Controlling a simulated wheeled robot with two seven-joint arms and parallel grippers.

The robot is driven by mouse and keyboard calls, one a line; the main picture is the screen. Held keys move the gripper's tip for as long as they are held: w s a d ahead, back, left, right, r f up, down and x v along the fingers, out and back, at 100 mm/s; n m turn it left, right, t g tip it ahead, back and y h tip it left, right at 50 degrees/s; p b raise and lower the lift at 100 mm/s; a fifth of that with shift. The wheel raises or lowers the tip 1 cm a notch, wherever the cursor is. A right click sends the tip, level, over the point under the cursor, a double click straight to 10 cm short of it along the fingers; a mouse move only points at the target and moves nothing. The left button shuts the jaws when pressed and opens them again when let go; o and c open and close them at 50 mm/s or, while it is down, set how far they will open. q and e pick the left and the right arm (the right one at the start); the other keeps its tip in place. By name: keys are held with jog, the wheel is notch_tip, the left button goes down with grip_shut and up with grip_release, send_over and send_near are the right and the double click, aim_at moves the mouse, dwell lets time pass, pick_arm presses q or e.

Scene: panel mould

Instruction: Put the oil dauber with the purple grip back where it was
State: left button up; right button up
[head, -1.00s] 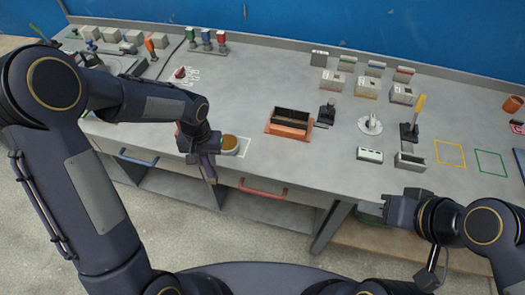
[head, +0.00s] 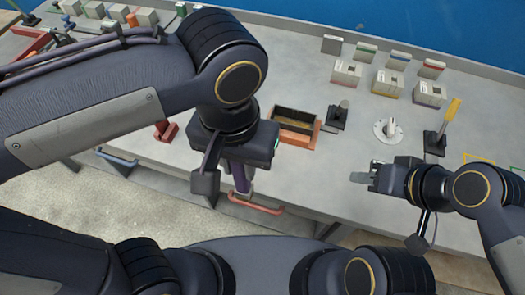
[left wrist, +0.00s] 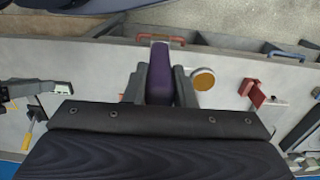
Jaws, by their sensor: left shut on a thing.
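The oil dauber with the purple grip (left wrist: 160,78) is held in my left gripper (left wrist: 159,85), its grip between the two fingers. In the head view the purple grip (head: 240,178) shows below the left gripper (head: 236,170), at the bench's front edge; the dauber's far end is hidden. A round mustard-coloured disc (left wrist: 203,79) is on the bench beside the gripper in the left wrist view; my left arm hides it in the head view. My right gripper (head: 369,177) is near the front edge at the right; its finger gap is unclear.
An orange-brown box (head: 297,141) with a dark rim stands just right of the left gripper. Behind the right gripper are a white round base (head: 388,131) and a yellow-handled tool (head: 450,112). Several pale blocks (head: 386,84) stand farther back. A red drawer handle (head: 256,204) juts from the front.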

pick_arm(q)
jog(key=shift+s, duration=0.15)
jog(key=w+d+f+p, duration=0.2)
jog(key=w+d+f, duration=0.1)
jog(key=w+f, duration=0.9)
jog(key=shift+w+d+f, duration=0.25)
jog(key=shift+w+d, duration=0.05)
jog(key=shift+w, duration=0.1)
jog(key=shift+f, duration=0.1)
jog(key=shift+f, duration=0.15)
jog(key=o, duration=1)
